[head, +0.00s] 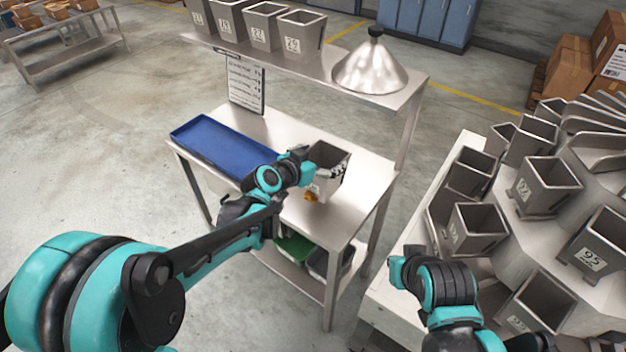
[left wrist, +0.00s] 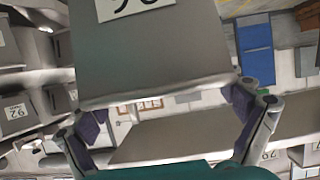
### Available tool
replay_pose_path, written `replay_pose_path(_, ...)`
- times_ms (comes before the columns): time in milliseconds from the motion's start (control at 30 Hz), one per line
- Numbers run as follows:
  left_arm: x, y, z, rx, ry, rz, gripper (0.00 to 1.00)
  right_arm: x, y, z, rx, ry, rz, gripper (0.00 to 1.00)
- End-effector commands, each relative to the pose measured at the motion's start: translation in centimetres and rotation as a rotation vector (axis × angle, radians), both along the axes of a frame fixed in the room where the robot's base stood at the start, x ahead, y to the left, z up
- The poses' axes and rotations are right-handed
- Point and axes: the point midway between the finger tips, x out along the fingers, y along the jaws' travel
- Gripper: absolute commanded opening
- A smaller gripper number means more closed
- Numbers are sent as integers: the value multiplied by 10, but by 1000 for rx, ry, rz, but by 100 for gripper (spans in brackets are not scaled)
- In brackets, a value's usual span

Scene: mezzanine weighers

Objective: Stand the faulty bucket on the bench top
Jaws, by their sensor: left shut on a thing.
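A grey metal bucket (head: 331,158) is at the right part of the steel bench top (head: 359,193). My left gripper (head: 317,174) is shut on it. In the left wrist view the bucket (left wrist: 150,58) fills the upper middle between the two fingers, with a white number label partly cut off at the top edge. The bucket looks roughly upright in the head view. I cannot tell whether its base touches the bench top or hangs just above it. A small orange thing (head: 311,196) shows at its lower front. Only links of my right arm show; its fingers are not visible.
A blue tray (head: 215,146) lies on the bench's left. The shelf above carries several numbered buckets (head: 262,27) and a metal cone (head: 370,70). A sign (head: 245,84) hangs below it. Green and dark bins (head: 295,249) sit underneath. The weigher's buckets (head: 546,183) crowd the right.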

Motion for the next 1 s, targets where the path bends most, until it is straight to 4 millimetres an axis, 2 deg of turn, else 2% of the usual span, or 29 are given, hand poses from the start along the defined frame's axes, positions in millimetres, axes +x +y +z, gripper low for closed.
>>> replay_pose_path(33, -1, 10, -8, -3, 0, 5, 35, 0, 0, -6, 0, 0, 0, 0)
replay_pose_path(200, -3, 26, -16, -1, 0, 1, 35, 0, 0, -11, 0, 0, 0, 0)
replay_pose_path(367, -4, 27, -25, -1, -1, -1, 35, 0, 0, -16, 0, 0, 0, 0)
replay_pose_path(600, -3, 27, -58, -1, 0, 0, 35, 0, 0, -35, 0, 0, 0, 0)
replay_pose_path(933, -4, 27, -58, -1, 0, 0, 35, 0, 0, -35, 0, 0, 0, 0)
replay_pose_path(967, -4, 27, -58, 0, 0, 0, 100, 0, 0, -34, 0, 0, 0, 0)
replay_pose_path(1000, -4, 27, -58, 0, 0, 0, 100, 0, 0, -34, 0, 0, 0, 0)
